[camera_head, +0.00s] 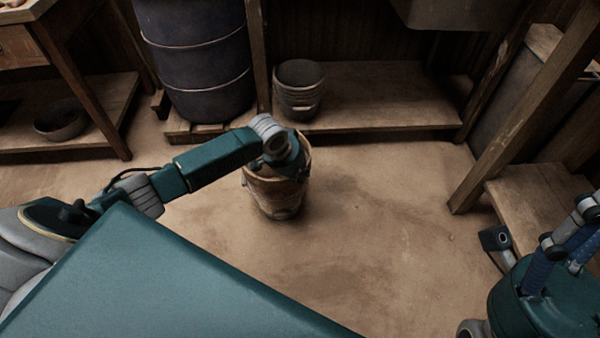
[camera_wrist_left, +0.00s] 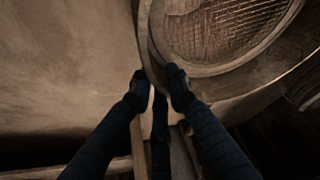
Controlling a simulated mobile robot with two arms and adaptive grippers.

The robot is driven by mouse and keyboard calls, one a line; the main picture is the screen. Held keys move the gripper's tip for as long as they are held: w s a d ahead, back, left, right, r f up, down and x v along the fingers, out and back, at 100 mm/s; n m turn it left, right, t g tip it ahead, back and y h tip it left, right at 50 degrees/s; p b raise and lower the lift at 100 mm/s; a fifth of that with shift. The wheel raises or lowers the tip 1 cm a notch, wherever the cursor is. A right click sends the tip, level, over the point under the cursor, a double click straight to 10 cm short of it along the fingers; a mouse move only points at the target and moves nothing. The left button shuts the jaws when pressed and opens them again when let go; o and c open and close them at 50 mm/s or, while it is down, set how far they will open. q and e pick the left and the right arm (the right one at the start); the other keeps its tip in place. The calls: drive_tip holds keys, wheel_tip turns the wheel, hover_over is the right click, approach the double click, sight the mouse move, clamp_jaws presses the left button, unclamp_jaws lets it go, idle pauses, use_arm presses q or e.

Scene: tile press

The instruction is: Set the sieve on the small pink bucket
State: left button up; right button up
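A small brown bucket (camera_head: 275,198), with no clear pink showing, stands upright on the floor in the head view. My left gripper (camera_head: 291,163) is over its top, which my wrist partly covers. In the left wrist view, the round sieve (camera_wrist_left: 222,28) has a wooden rim and a wire mesh. The left gripper (camera_wrist_left: 157,76) has fingertips on both sides of the rim and appears shut on it. I cannot tell whether the sieve touches the bucket. My right gripper is not in view.
A grey bucket (camera_head: 298,92) stands on a low wooden shelf (camera_head: 385,95), beside a dark barrel (camera_head: 200,60). A bowl (camera_head: 60,122) sits on a shelf at the left. A wooden post (camera_head: 520,115) and a low bench (camera_head: 540,205) are at the right. The middle floor is clear.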

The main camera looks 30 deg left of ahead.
use_arm(q)
drive_tip(key=shift+o, duration=1)
